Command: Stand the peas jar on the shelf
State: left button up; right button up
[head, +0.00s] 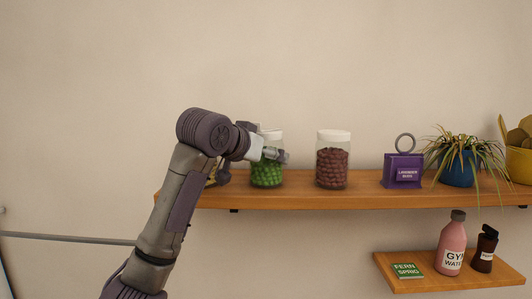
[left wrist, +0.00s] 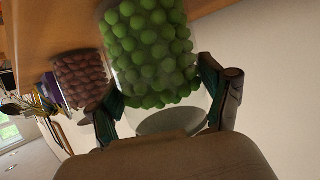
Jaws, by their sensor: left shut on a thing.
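The peas jar (head: 267,174), clear with green peas and a white lid, is upright at the left part of the wooden shelf (head: 365,198). Its base looks to be on or just above the shelf board; I cannot tell which. My left gripper (head: 275,154) is shut on the jar near its upper part. In the left wrist view, the jar (left wrist: 152,50) sits between the two fingers of the gripper (left wrist: 165,105). My right gripper is not in view.
A jar of brown beans (head: 332,165) stands right of the peas jar with a gap between. Further right are a purple box (head: 404,170), a spiky plant in a blue pot (head: 458,170) and a yellow container (head: 519,162). A lower shelf (head: 440,279) holds bottles.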

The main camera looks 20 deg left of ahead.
pick_arm(q)
jog(key=shift+s, duration=0.1)
jog(key=o, duration=1.1)
jog(key=shift+d+f, duration=0.1)
jog(key=o, duration=0.4)
jog(key=shift+c, duration=0.2)
jog(key=shift+r, duration=0.3)
jog(key=b+v, duration=0.3)
jog(key=shift+s+f, duration=0.15)
jog(key=shift+s, duration=0.3)
jog(key=b+v, duration=0.3)
jog(key=v, duration=0.5)
